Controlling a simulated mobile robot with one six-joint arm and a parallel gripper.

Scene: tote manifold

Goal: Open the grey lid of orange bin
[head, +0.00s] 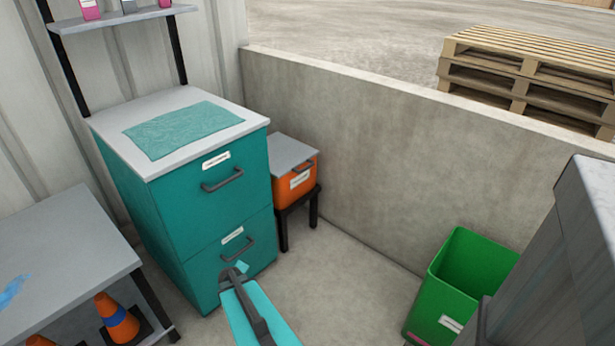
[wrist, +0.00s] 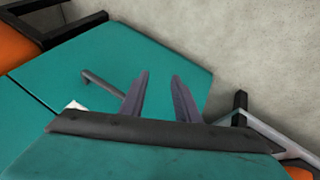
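The orange bin (head: 296,188) sits on a small black stand beside the teal cabinet, against the concrete wall. Its grey lid (head: 290,153) lies flat and closed on top, with a dark handle and white label on the front. My gripper (head: 236,272) is low in front of the cabinet's lower drawer, well apart from the bin. In the wrist view my gripper (wrist: 160,76) shows two separated fingers with nothing between them, pointing at teal cabinet panels. An orange surface (wrist: 18,42) beside black bars at upper left there looks like the bin on its stand; its lid is not clear.
The teal cabinet (head: 165,215) has two handled drawers and a teal cloth (head: 182,130) on top. A grey table (head: 60,240) stands left, with cones (head: 118,318) beneath. A green bin (head: 430,300) stands right. Floor between the cabinet and green bin is clear.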

